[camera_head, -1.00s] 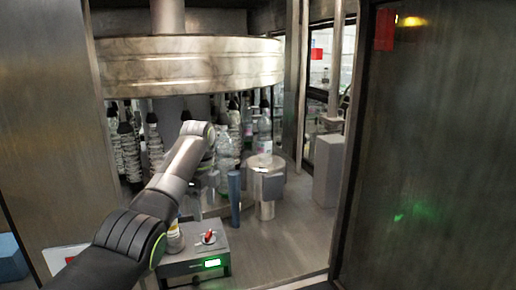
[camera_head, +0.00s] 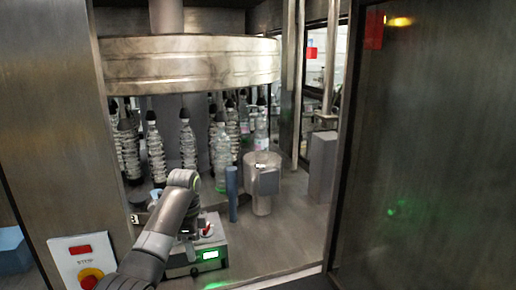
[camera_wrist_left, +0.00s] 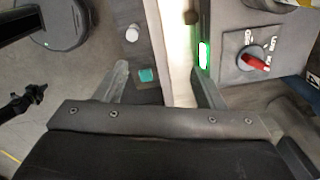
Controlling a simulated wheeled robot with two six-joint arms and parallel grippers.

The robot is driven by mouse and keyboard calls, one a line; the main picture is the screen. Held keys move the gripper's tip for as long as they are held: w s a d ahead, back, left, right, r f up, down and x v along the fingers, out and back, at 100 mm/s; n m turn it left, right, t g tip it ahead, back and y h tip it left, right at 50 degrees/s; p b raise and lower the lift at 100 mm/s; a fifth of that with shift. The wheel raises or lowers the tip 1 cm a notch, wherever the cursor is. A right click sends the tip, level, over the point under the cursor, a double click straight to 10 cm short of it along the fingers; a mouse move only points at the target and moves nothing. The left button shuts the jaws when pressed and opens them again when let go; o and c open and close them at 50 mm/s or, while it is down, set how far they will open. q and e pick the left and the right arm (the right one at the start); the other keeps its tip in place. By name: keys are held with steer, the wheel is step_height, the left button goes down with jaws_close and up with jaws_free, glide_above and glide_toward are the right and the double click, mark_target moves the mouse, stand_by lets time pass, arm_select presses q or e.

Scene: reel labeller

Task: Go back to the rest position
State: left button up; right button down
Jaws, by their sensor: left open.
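My left arm comes in from the lower left in the head view. Its wrist is bent downward over the grey control box (camera_head: 211,266), and the arm hides much of the gripper there. In the left wrist view my left gripper (camera_wrist_left: 162,82) is open, with its two fingers apart and nothing between them. The control box, with its red rotary switch (camera_wrist_left: 256,61) and lit green display (camera_wrist_left: 203,54), is right of the fingers. My right gripper is not clearly in view.
Several clear bottles (camera_head: 187,145) hang under the metal carousel (camera_head: 190,65). One bottle stands on a metal pedestal (camera_head: 262,190), near a blue post (camera_head: 232,195). A stop button (camera_head: 90,277) is on the left panel, and a dark door (camera_head: 430,150) is at right.

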arm_select(q)
steer(key=s+a+f+n+t, duration=0.1)
steer(key=s+a+f+n, duration=0.3)
steer(key=s+f, duration=0.6)
steer(key=s+a+f+n+t, duration=0.1)
steer(key=s+a+f+n, duration=0.35)
steer(key=s+f, duration=0.5)
steer(key=s+a+r+n+t+y, duration=0.2)
steer(key=s+n, duration=0.7)
steer(key=s, duration=1.8)
steer(key=a+f+g+b, duration=0.25)
steer(key=f+b, duration=0.55)
steer(key=f, duration=2.3)
steer(key=s+f+b, duration=0.3)
steer(key=s+f, duration=0.4)
steer(key=f, duration=0.4)
steer(key=s+f+h+b, duration=0.1)
steer(key=s+f+b, duration=0.2)
steer(key=s+f, duration=0.5)
step_height(320, 180, down, 4)
steer(key=shift+d+r+g, duration=0.1)
steer(key=shift+d+g, duration=0.1)
steer(key=shift+g, duration=0.25)
arm_select(e)
step_height(320, 180, down, 14)
steer(key=shift+s+f, duration=0.25)
steer(key=shift+s, duration=0.05)
